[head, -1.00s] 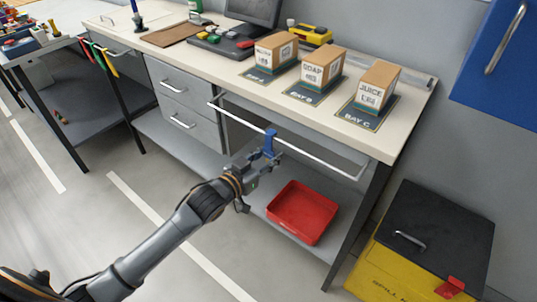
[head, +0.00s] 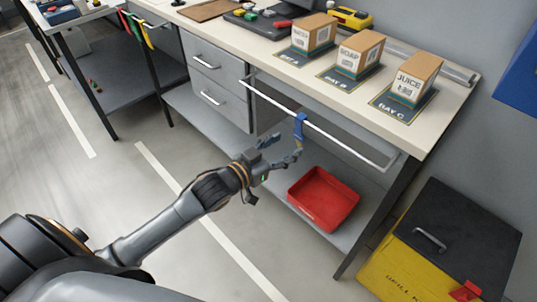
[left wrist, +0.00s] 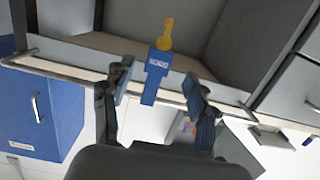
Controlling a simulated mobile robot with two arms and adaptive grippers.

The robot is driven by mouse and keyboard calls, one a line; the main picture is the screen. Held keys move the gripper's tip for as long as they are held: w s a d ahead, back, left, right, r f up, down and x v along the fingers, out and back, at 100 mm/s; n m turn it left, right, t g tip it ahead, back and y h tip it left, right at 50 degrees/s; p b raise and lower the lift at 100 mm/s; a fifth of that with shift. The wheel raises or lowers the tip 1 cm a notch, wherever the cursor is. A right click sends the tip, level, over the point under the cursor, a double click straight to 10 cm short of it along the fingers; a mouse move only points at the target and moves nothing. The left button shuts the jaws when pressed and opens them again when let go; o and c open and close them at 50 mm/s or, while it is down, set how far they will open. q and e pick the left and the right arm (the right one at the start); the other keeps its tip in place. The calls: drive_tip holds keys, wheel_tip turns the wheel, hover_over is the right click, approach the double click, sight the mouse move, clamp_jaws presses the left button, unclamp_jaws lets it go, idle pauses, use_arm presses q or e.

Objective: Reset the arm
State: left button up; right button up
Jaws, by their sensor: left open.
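My left gripper (head: 286,158) is open in front of the workbench, just below the white front rail (head: 325,134). A blue tag (head: 299,126) hangs on that rail above the gripper. In the left wrist view the blue tag (left wrist: 157,68) carries a white label and a yellow key (left wrist: 166,36). There the tag shows between the two spread fingers of the gripper (left wrist: 160,98), with a gap on each side. How far it lies beyond the fingertips is hard to tell. My right gripper is not in view.
The bench top (head: 300,80) bears several boxes, among them the SOAP box (head: 358,54) and JUICE box (head: 414,78). A red tray (head: 322,199) sits on the lower shelf. A yellow bin with a black lid (head: 455,235) stands right. Floor at the left is open.

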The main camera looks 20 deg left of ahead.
use_arm(q)
drive_tip(key=f+v, duration=0.1)
drive_tip(key=v, duration=0.6)
drive_tip(key=a+f+n+g+y+p, duration=0.1)
drive_tip(key=a+f+n+g+y, duration=0.35)
drive_tip(key=f, duration=1.15)
drive_tip(key=s+a+f+m+g+p, duration=0.15)
drive_tip(key=s+f, duration=0.25)
drive_tip(key=f, duration=0.4)
drive_tip(key=s+a+f+m+g, duration=0.1)
drive_tip(key=s+a+f, duration=0.25)
drive_tip(key=f, duration=0.55)
drive_tip(key=s+d+f+g, duration=0.2)
drive_tip(key=s+f, duration=0.4)
drive_tip(key=s, duration=0.4)
drive_tip(key=s+d+f+g+p, duration=0.1)
drive_tip(key=s+d+f+g, duration=0.2)
drive_tip(key=s+f, duration=0.3)
drive_tip(key=s+d+f+g+y, duration=0.1)
drive_tip(key=s+f, duration=0.5)
drive_tip(key=s, duration=0.9)
drive_tip(key=shift+s+d+f+m+g, duration=0.2)
drive_tip(key=shift+d+f+m+g, duration=0.1)
drive_tip(key=shift+d+g, duration=0.5)
drive_tip(key=shift+c, duration=0.4)
